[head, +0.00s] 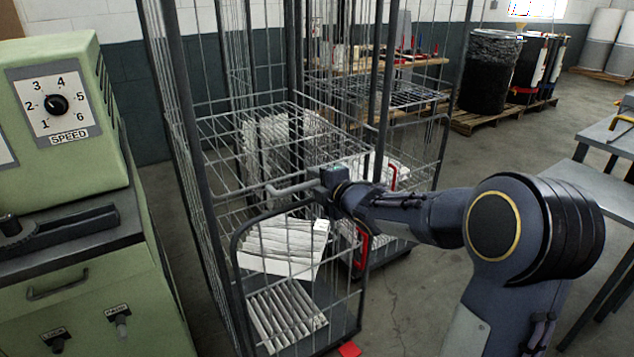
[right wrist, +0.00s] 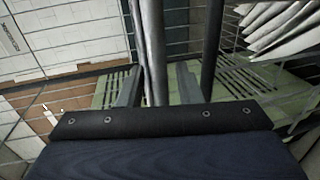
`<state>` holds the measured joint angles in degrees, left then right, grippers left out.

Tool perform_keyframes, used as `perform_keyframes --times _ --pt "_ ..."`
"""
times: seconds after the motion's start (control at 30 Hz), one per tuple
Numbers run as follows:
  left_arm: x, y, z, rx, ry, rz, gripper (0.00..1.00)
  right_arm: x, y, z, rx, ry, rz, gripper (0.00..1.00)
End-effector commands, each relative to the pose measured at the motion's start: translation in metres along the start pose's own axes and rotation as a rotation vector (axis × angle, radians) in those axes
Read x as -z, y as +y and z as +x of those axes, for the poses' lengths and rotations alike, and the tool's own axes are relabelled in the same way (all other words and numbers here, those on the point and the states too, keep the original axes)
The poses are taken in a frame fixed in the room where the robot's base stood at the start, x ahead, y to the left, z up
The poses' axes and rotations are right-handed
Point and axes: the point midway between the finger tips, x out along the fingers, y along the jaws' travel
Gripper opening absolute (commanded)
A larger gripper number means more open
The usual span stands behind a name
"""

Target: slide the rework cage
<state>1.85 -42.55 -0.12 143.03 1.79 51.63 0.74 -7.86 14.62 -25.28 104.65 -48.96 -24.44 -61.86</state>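The rework cage (head: 240,290) is a tall grey wire roll cage in the middle of the head view, with white pleated filters (head: 285,245) inside. A grey handle bar (head: 290,187) sticks out at its front. My right gripper (head: 328,178) is at the right end of this bar; its fingertips are hard to make out there. In the right wrist view the two fingers (right wrist: 158,85) stand apart, with a pale grey bar (right wrist: 152,40) between them. A gap shows between this bar and the right finger. My left gripper is not in view.
A green machine (head: 75,110) with a speed dial stands close on the left. A metal table (head: 610,180) is at the right edge. Dark wrapped drums (head: 490,70) stand on pallets at the back.

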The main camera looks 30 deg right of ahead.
Motion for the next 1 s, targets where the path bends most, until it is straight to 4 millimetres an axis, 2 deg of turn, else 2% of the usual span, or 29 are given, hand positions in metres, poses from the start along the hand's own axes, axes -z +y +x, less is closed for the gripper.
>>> perform_keyframes --times 0.17,0.4,0.5,0.67,1.0 --pt "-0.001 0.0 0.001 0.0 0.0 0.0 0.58 -0.001 0.001 -0.017 -0.003 -0.001 0.002 0.32" --pt "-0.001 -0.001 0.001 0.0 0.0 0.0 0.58 -0.001 0.001 -0.058 -0.002 -0.002 0.002 0.32" --pt "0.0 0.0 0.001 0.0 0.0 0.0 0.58 -0.001 0.0 -0.07 -0.001 -0.001 0.002 0.32" --pt "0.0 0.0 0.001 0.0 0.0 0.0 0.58 0.0 0.0 -0.078 0.001 0.0 0.0 0.32" --pt "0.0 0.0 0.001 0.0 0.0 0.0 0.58 0.0 -0.001 -0.078 0.001 0.0 0.0 0.32"
